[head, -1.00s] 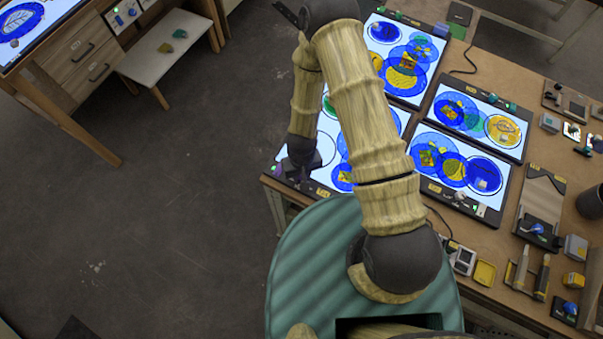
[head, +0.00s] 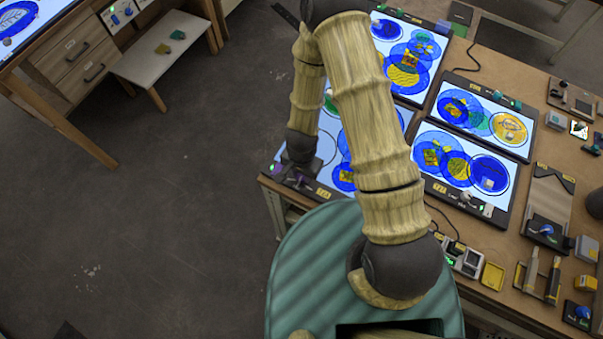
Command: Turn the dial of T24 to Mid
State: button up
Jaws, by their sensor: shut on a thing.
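A lit light panel (head: 349,134) with blue discs lies at the bench's front left corner, partly hidden by my arm. A yellow label (head: 324,192) is on its front edge; its text is too small to read surely, so I cannot confirm it is T24. A small purple dial (head: 294,180) shows at this edge, next to a green light (head: 272,168). My gripper (head: 297,176) points down at this dial and is shut on it. The fingers are mostly hidden by the dark wrist, and the dial's setting cannot be read.
Other lit panels (head: 483,122) lie to the right and behind. Several small tools, a yellow tray (head: 492,276) and a blue-knobbed device (head: 546,230) crowd the bench's right. Open floor (head: 170,220) is at left; a drawer desk (head: 75,50) stands beyond.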

aim_at(302, 176)
jog(key=shift+m, duration=0.5)
jog(key=o, duration=1)
jog(key=shift+w+r, duration=0.1)
jog(key=shift+r, duration=0.05)
notch_tip(302, 176, up, 17)
jog(key=p, duration=0.3)
jog(key=shift+r, duration=0.1)
dwell(0.3)
